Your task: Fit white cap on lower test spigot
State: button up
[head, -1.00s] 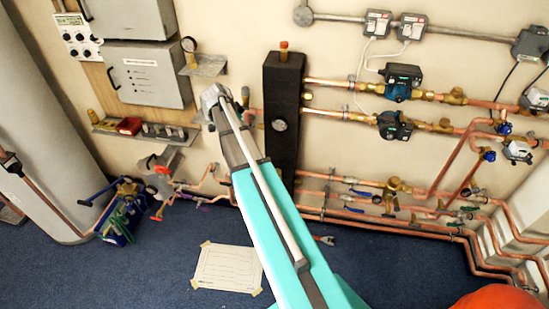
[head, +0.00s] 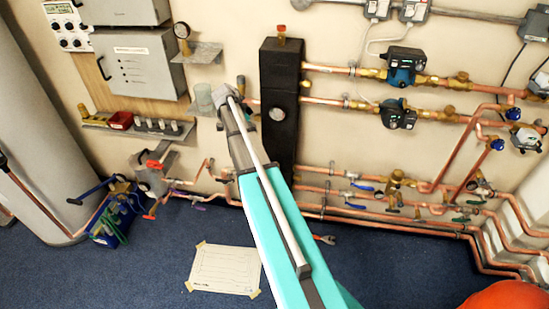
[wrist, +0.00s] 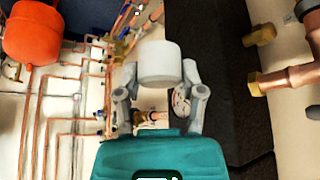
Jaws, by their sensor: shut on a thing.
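My gripper (wrist: 162,88) is shut on the white cap (wrist: 160,62), a plain white cylinder held between the two grey fingers in the wrist view. In the head view the end of my arm (head: 228,100) is left of the black header (head: 280,105); the fingers and cap cannot be made out there. In the wrist view a brass end (wrist: 260,37) and a copper stub with a brass end (wrist: 262,84) stick out to the right of the cap, apart from it. I cannot tell which is the lower test spigot.
A ledge (head: 140,128) holds a red box and several small fittings. Copper pipes and pumps (head: 400,75) fill the wall right of the header. A blue tool tote (head: 118,215) stands at lower left.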

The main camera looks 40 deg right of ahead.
jog(key=d+f+b, duration=0.3)
jog(key=f+b, duration=0.2)
jog(key=s+d+f+m+b, duration=0.1)
jog(key=d+f+b, duration=0.2)
jog(key=f+b, duration=0.2)
jog(key=d+f+m+g+b, duration=0.1)
jog(key=d+f+b, duration=0.2)
jog(key=f+b, duration=0.2)
jog(key=shift+s+d+f, duration=0.15)
jog(key=shift+d+f, duration=0.15)
jog(key=shift+f, duration=0.3)
jog(key=shift+s+d+f+m+b, duration=0.15)
jog(key=shift+d+f+m+b, duration=0.15)
jog(key=shift+d+f+b, duration=0.1)
jog(key=shift+f, duration=0.25)
jog(key=shift+f+b, duration=2.15)
jog(key=shift+b, duration=0.2)
jog(key=shift+f+b, duration=0.95)
jog(key=o, duration=1)
jog(key=shift+r, duration=0.1)
